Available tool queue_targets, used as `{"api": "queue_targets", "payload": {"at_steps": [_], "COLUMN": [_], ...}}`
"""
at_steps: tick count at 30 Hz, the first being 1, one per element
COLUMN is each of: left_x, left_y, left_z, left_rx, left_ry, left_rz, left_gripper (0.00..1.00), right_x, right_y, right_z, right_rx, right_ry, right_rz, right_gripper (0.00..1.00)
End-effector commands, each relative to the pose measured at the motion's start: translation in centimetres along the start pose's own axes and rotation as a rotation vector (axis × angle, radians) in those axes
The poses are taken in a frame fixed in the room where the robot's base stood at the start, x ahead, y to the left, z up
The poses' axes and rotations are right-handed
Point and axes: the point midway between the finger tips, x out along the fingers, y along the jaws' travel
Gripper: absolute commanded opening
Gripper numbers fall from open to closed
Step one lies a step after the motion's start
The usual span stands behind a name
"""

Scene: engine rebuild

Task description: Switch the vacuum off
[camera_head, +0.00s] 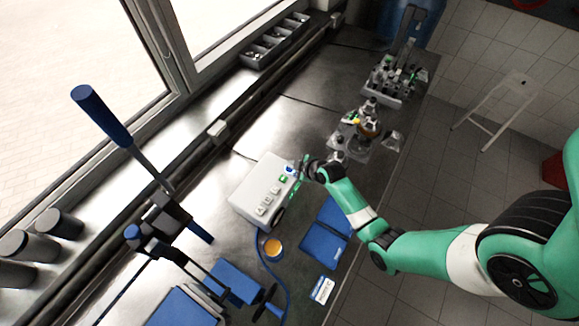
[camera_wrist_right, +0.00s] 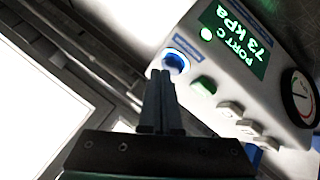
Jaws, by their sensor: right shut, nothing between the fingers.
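The vacuum unit (camera_head: 258,188) is a white box on the dark bench, with buttons and a display on its panel. A button with a glowing blue ring (camera_wrist_right: 176,60) sits at the panel's end, next to a green button (camera_wrist_right: 204,84) and several pale buttons marked with symbols. My right gripper (camera_head: 305,167) is shut and empty, its fingertips (camera_wrist_right: 162,76) right at the blue-ringed button; I cannot tell whether they touch. My left gripper is not in view.
A round gauge (camera_wrist_right: 301,96) is on the unit. A blue-handled lever press (camera_head: 103,117) stands to the left. A blue case (camera_head: 325,232) and an orange-topped cup (camera_head: 272,247) lie in front. Engine parts (camera_head: 367,127) stand behind my right gripper.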

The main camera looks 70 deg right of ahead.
Motion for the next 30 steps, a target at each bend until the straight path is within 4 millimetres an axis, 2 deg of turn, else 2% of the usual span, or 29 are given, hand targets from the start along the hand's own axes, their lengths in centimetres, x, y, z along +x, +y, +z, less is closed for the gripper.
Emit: {"api": "queue_targets", "payload": {"at_steps": [16,30], "left_x": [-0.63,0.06], "left_y": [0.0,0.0], "left_z": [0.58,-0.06], "left_rx": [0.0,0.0], "left_ry": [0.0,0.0], "left_rz": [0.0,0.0], "left_gripper": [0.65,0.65], "right_x": [0.71,0.04], "right_y": [-0.53,-0.14], "right_z": [0.53,0.15], "right_rx": [0.0,0.0], "right_ry": [0.0,-0.002], "right_rz": [-0.001,-0.002], "right_gripper": [0.0,0.0]}}
